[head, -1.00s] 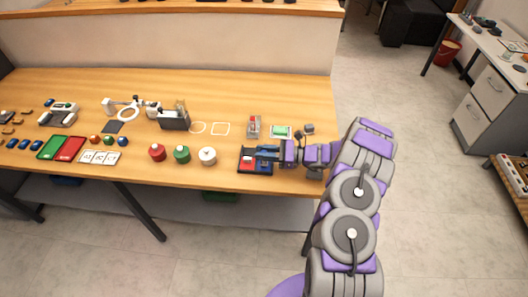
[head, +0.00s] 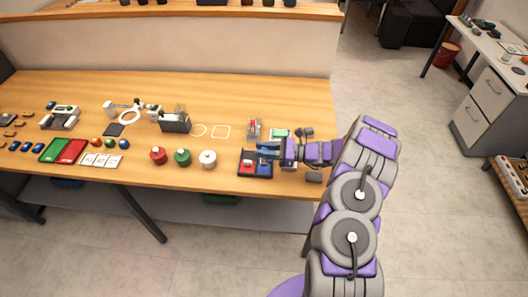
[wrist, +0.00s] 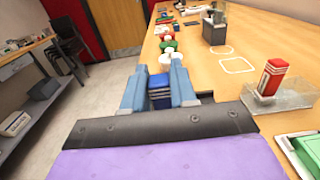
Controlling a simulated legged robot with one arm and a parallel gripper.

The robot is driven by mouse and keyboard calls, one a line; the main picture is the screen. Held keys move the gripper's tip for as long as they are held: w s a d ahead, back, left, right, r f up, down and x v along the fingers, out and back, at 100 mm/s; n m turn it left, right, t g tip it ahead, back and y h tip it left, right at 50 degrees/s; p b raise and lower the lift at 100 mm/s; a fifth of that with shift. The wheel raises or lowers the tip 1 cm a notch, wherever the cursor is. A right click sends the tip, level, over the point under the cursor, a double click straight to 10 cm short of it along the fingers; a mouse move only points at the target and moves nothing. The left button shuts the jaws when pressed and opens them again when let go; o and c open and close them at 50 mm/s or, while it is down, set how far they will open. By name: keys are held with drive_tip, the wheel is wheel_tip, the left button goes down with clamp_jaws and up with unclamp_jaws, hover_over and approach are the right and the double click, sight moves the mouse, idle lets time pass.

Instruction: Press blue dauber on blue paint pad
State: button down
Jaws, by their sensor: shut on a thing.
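My gripper (head: 264,150) is over the tray's right half, pointing left. In the wrist view its light blue fingers (wrist: 160,92) are shut on the blue dauber (wrist: 160,84), which shows as a blue block with dark bands. The fingers partly hide it. Whether its lower end touches the blue pad cannot be told. A red dauber (wrist: 272,78) stands in a grey holder (wrist: 292,98), also seen in the head view (head: 254,128).
A green pad (head: 279,134) lies behind my gripper. White (head: 208,158), green (head: 182,157) and red (head: 158,155) round buttons stand left of the tray. White outlines (head: 221,131) mark clear table.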

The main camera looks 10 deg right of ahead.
drive_tip(key=shift+r+p, duration=0.8)
drive_tip(key=shift+r, duration=1.2)
